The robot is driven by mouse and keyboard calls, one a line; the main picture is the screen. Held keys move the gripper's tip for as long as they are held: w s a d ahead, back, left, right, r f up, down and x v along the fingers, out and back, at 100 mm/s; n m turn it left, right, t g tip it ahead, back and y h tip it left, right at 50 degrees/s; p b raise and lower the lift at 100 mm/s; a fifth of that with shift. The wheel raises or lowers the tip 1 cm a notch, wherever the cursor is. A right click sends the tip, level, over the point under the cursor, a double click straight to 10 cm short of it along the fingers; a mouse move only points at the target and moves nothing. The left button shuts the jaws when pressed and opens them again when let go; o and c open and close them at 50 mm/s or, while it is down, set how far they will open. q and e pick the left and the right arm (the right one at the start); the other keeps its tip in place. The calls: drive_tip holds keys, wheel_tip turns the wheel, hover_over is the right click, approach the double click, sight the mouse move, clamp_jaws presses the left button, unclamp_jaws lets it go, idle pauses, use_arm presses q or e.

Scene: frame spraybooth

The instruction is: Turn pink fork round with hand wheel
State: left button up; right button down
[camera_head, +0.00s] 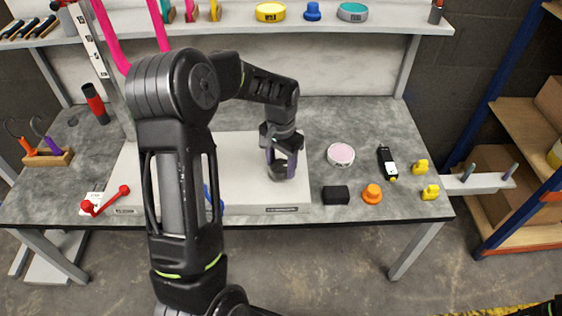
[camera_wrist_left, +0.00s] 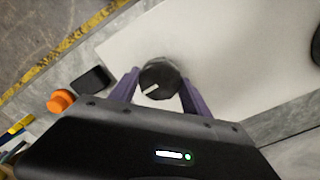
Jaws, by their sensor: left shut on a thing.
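The pink fork (camera_head: 106,36) shows at the upper left in the head view as two pink prongs. Its lower part is hidden behind my left arm. A white box (camera_head: 240,148) lies on the grey bench. My left gripper (camera_head: 281,165) is above the box's right part, its purple fingers pointing down. In the left wrist view the fingers (camera_wrist_left: 158,90) are on both sides of a round black hand wheel (camera_wrist_left: 160,76) with a white mark, and are shut on it. In the head view the wheel is mostly hidden by the gripper. My right gripper is not in view.
A red crank handle (camera_head: 105,201) is at the box's front left. A pink disc (camera_head: 340,154), a black block (camera_head: 335,195), an orange knob (camera_head: 372,194) and a black device (camera_head: 386,162) lie to the right. A shelf (camera_head: 340,24) with small parts runs behind.

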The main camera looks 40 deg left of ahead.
sight(281, 166)
use_arm(q)
drive_tip(key=shift+m, duration=0.3)
drive_tip(key=o, duration=1.4)
drive_tip(key=shift+r, duration=0.1)
wheel_tip(281, 166, up, 8)
drive_tip(key=shift+f+p, duration=0.15)
drive_tip(key=shift+p, duration=0.3)
